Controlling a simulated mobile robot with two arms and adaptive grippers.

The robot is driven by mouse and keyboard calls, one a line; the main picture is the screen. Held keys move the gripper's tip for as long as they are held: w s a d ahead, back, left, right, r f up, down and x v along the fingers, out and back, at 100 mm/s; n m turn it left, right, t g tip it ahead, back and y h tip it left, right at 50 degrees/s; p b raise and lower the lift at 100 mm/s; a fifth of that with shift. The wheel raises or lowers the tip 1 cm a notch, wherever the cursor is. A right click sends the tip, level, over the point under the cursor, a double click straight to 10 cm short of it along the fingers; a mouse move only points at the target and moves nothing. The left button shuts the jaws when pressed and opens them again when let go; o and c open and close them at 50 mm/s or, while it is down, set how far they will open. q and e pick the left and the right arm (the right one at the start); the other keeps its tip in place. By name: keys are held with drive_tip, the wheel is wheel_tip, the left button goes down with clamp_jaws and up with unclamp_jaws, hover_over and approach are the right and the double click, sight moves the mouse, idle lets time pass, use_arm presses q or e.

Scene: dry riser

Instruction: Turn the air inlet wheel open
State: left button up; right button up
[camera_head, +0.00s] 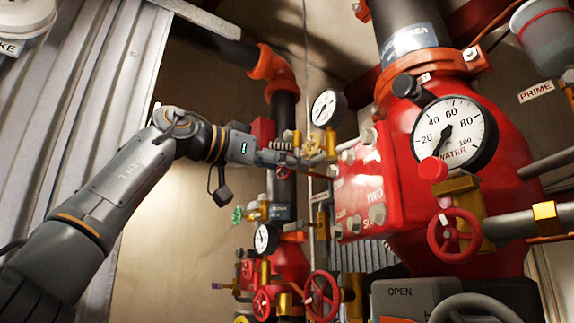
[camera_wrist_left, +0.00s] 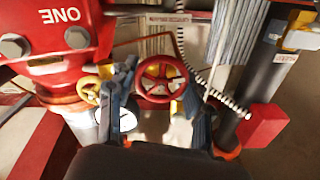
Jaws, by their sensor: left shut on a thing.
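In the left wrist view, a small red handwheel (camera_wrist_left: 160,80) with spokes sits between the two fingers of my left gripper (camera_wrist_left: 160,100). The gripper is shut on this wheel, one finger at each side of its rim. No readable label marks it as the air inlet wheel. In the head view, my left gripper (camera_head: 295,159) reaches in from the left to the brass fittings (camera_head: 318,158) under a small white gauge (camera_head: 325,108). The gripped wheel cannot be made out clearly there. My right gripper is not in view.
A big red valve body (camera_head: 385,190) with a water gauge (camera_head: 457,133) stands right of the gripper. Lower down are a green wheel (camera_head: 237,215) and red wheels (camera_head: 322,296) (camera_head: 454,235). Corrugated metal (camera_head: 80,110) lines the left.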

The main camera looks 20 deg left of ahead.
use_arm(q)
drive_tip(key=shift+f+n, duration=0.15)
drive_tip(key=shift+n, duration=0.45)
drive_tip(key=o, duration=1.2)
drive_tip(key=shift+s+a, duration=0.3)
drive_tip(key=v, duration=1.1)
